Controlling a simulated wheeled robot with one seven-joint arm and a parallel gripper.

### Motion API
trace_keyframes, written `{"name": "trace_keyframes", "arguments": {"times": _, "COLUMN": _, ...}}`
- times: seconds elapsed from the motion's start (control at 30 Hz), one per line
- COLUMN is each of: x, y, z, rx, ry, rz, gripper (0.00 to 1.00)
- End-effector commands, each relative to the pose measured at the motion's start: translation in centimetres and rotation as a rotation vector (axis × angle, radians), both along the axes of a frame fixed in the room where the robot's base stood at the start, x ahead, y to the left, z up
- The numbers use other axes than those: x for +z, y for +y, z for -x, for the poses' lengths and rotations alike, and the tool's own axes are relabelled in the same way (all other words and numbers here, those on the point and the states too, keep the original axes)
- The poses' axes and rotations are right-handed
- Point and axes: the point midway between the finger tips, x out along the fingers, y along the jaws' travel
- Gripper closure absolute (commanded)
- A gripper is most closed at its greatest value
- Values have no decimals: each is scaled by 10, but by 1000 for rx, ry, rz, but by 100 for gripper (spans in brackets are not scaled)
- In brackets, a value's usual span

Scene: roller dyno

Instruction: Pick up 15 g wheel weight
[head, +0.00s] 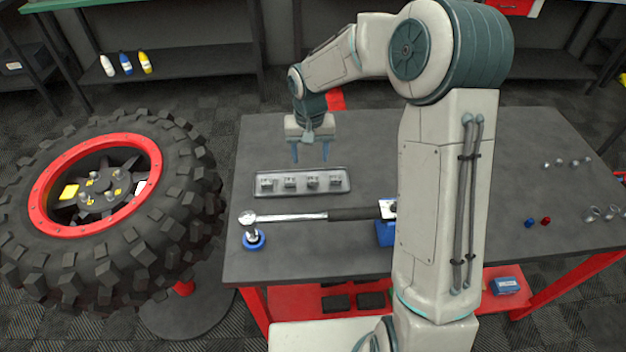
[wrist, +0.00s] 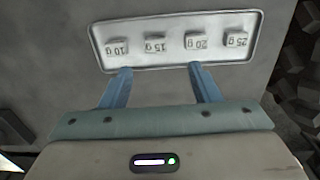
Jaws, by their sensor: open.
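The 15 g wheel weight (wrist: 156,46) is a small grey block, second from the left in the wrist view. In the head view it is the third block from the left (head: 312,181). It sits in a shallow grey tray (wrist: 251,58), which also shows in the head view (head: 345,190). My gripper (head: 311,157) is open and empty, with its blue fingers pointing down on the far side of the tray. In the wrist view my gripper (wrist: 160,69) has its fingertips at the tray's near edge, lined up either side of the 15 g weight. Its height above the tray is hard to tell.
The 10 g (wrist: 117,48), 20 g (wrist: 196,41) and 25 g (wrist: 236,40) weights share the tray. A torque wrench (head: 300,217) lies in front of it in the head view. A large tyre (head: 190,190) stands left of the table. The table behind the tray is mostly clear.

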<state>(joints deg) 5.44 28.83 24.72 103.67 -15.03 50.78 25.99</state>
Motion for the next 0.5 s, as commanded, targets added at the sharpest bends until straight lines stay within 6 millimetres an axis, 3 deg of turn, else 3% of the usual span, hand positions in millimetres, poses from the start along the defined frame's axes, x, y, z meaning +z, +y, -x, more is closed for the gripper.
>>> {"name": "trace_keyframes", "arguments": {"times": 0.1, "x": -18, "y": 0, "z": 0, "rx": 1, "ry": 2, "rz": 1, "gripper": 44}}
{"name": "trace_keyframes", "arguments": {"times": 0.33, "x": -34, "y": -2, "z": 1, "rx": 1, "ry": 1, "rz": 0, "gripper": 44}}
{"name": "trace_keyframes", "arguments": {"times": 0.5, "x": -59, "y": -7, "z": 4, "rx": 1, "ry": 4, "rz": 0, "gripper": 44}}
